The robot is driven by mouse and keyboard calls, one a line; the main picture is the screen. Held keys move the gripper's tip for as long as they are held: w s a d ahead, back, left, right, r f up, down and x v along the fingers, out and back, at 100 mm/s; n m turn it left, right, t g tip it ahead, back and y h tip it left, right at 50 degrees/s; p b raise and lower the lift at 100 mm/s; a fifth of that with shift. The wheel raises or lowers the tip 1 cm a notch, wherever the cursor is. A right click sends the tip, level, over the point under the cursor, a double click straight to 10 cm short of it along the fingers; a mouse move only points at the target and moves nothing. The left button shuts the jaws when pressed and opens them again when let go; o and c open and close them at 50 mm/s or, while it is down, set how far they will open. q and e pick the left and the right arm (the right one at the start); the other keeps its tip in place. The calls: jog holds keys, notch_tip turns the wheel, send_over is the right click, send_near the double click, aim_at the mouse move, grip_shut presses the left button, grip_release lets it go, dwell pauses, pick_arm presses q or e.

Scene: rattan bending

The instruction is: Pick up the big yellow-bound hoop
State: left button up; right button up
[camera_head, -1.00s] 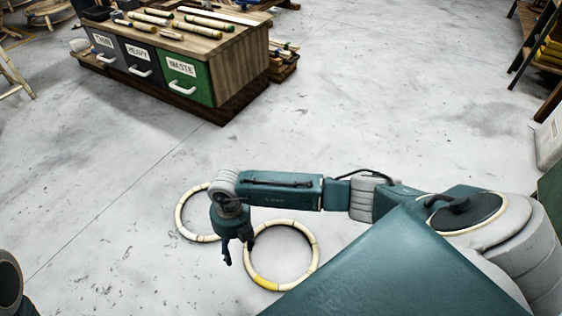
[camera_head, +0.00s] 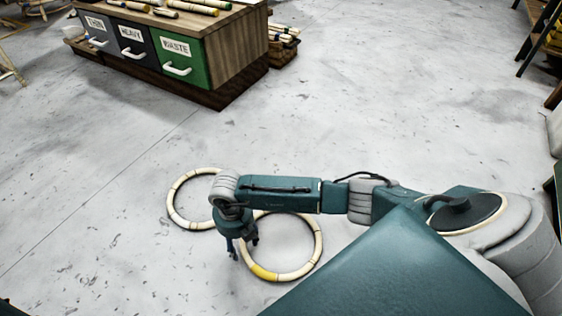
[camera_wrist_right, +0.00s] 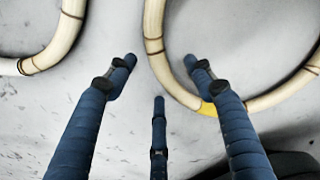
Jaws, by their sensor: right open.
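The yellow-bound hoop (camera_head: 319,245) lies flat on the floor, a pale rattan ring with a yellow band on its near left side. My right gripper (camera_head: 245,248) points down at the hoop's left edge, open and empty, and hides part of the rim. In the right wrist view the hoop (camera_wrist_right: 153,42) curves between and past the spread fingers of the gripper (camera_wrist_right: 160,62), with its yellow band (camera_wrist_right: 207,108) by the right finger. Contact cannot be told. My left gripper is out of view.
Another pale hoop (camera_head: 172,200) without visible yellow lies just left, partly behind my right wrist; it also shows in the wrist view (camera_wrist_right: 58,48). A wooden cabinet (camera_head: 235,58) with labelled drawers stands at the back left. Floor between is clear.

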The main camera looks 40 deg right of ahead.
jog(key=shift+f, duration=0.45)
jog(key=shift+r, duration=0.1)
jog(key=shift+c, duration=0.3)
grip_shut()
